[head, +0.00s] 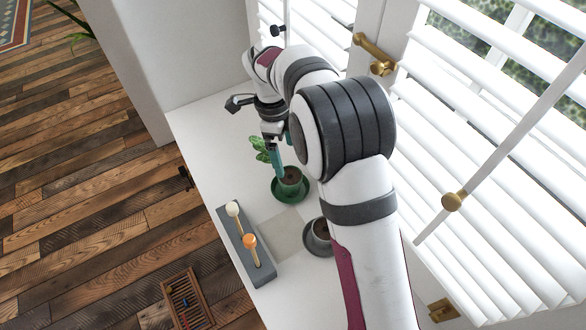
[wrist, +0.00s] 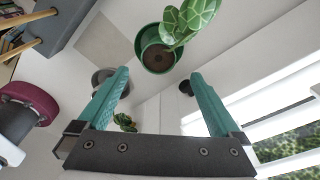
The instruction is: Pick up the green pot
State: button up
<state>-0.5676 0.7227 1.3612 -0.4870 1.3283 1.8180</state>
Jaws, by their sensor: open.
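The green pot (head: 290,186) holds dark soil and stands upright on a green saucer (head: 283,199) on the white sill. Patterned green leaves (head: 261,149) show beside it; in the wrist view they overlap the upper right of the pot (wrist: 147,61). My gripper (head: 277,166) is by the pot's far side in the head view, with one teal finger partly hidden by the arm. In the wrist view my gripper (wrist: 160,74) is open, with the pot beyond its fingertips. Nothing is between the fingers, and I cannot tell whether one touches the pot.
A dark grey pot (head: 311,244) with soil stands nearer, partly behind my arm. A grey block (head: 262,273) with a white-headed and an orange-headed stick lies along the sill's left edge. Window blinds (head: 480,130) border the right. The left edge drops to a wooden floor (head: 90,190).

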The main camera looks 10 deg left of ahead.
aim_at(290, 177)
jog(key=f, duration=0.3)
jog(key=d+f, duration=0.1)
jog(key=f, duration=0.5)
jog(key=shift+s+d+f, duration=0.1)
jog(key=shift+d+f, duration=0.05)
jog(key=shift+f, duration=0.15)
jog(key=shift+r, duration=0.1)
grip_shut()
